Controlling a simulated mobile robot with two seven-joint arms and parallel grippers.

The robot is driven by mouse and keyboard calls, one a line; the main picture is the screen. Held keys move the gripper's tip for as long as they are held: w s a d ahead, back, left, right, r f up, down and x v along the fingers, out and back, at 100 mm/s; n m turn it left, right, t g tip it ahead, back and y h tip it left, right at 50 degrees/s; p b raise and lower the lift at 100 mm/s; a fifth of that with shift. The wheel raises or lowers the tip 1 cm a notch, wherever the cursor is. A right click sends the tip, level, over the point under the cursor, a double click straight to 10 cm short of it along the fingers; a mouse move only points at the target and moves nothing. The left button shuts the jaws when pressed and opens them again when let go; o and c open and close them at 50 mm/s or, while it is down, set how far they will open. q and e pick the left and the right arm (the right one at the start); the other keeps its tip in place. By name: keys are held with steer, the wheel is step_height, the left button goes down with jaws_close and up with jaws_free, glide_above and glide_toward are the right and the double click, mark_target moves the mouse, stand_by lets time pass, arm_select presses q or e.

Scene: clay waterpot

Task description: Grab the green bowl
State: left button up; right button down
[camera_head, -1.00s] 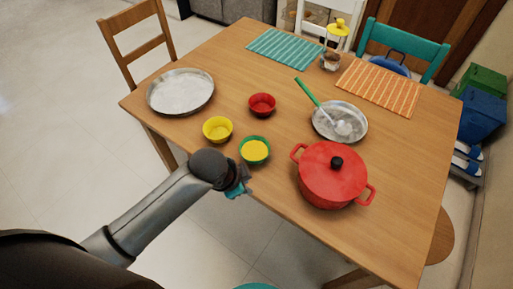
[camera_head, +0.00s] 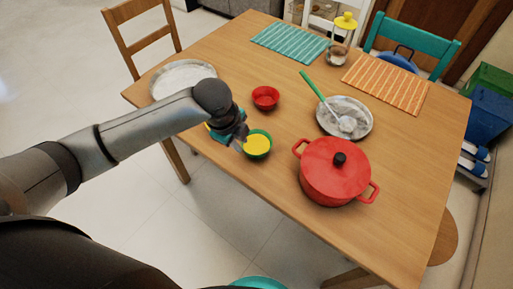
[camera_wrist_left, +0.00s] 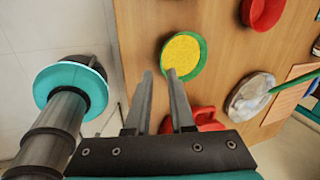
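The green bowl (camera_head: 257,145) with yellow contents sits upright near the front edge of the wooden table. It also shows in the left wrist view (camera_wrist_left: 203,50), just beyond the fingertips. My left gripper (camera_head: 239,142) is at the bowl's left side in the head view, above the table edge, and partly overlaps the bowl's left rim. In the wrist view its two fingers (camera_wrist_left: 159,75) are apart with nothing between them, pointing toward the bowl's near left side. I cannot tell whether a finger touches the rim. My right gripper is not in view.
A lidded red pot (camera_head: 335,172) stands right of the bowl. A red bowl (camera_head: 265,97) is behind it. A yellow bowl is almost hidden behind my left gripper.

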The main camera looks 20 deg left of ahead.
mark_target(245, 151)
arm_select(q)
steer(key=x, duration=0.3)
steer(key=shift+f+b, duration=0.15)
steer(key=shift+b, duration=0.2)
steer(key=shift+b+x, duration=1.1)
steer(key=shift+x, duration=1.6)
steer(key=shift+w, duration=0.2)
jaws_close()
steer(key=shift+s, duration=0.1)
